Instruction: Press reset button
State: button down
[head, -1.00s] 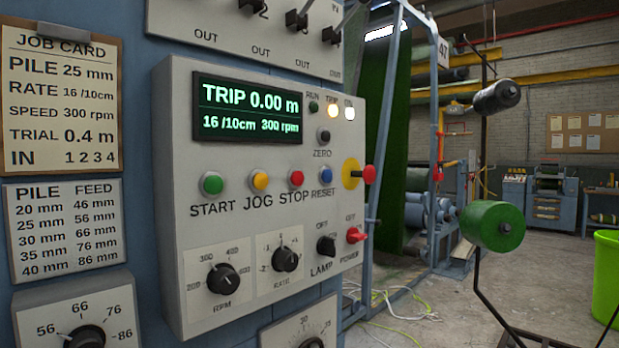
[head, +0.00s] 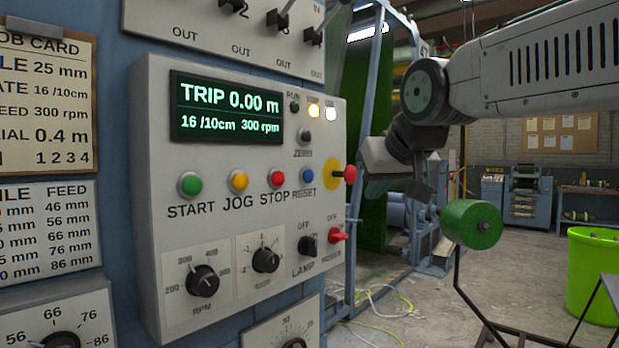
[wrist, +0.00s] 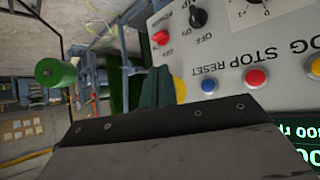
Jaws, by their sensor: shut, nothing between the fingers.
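The blue RESET button (head: 306,176) sits on the grey control panel (head: 160,262), right of the red STOP button (head: 277,180) and left of the red knob on a yellow disc (head: 349,174). The display (head: 227,107) reads TRIP 0.00 m. In the wrist view the blue RESET button (wrist: 209,84) shows clear above the gripper body. My gripper (head: 375,165) is shut and empty, in front of the panel's right side, right of the red knob and apart from the button. In the wrist view its dark end (wrist: 155,85) partly covers the yellow disc.
The red knob on its disc stands out between my gripper and RESET in the head view. A red POWER switch (head: 338,235) and black LAMP switch (head: 307,245) lie below. A green roll (head: 470,223) on a stand and a bright green bin (head: 594,275) are at right.

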jog(key=shift+w+a+r, duration=0.4)
jog(key=shift+a+r, duration=0.15)
jog(key=shift+a, duration=0.05)
jog(key=shift+w+a+r, duration=0.35)
jog(key=shift+a+r, duration=0.2)
jog(key=shift+a, duration=0.1)
send_near(312, 181)
jog(key=shift+w+f, duration=0.85)
jog(key=shift+f, duration=0.25)
jog(key=shift+w+f, duration=0.85)
jog(key=shift+f, duration=0.2)
jog(key=shift+a, duration=0.1)
jog(key=shift+w+a, duration=0.25)
jog(key=shift+w+a, duration=0.35)
jog(key=shift+a, duration=0.05)
dwell(0.5)
jog(key=shift+s+d, duration=0.6)
jog(key=shift+d, duration=0.15)
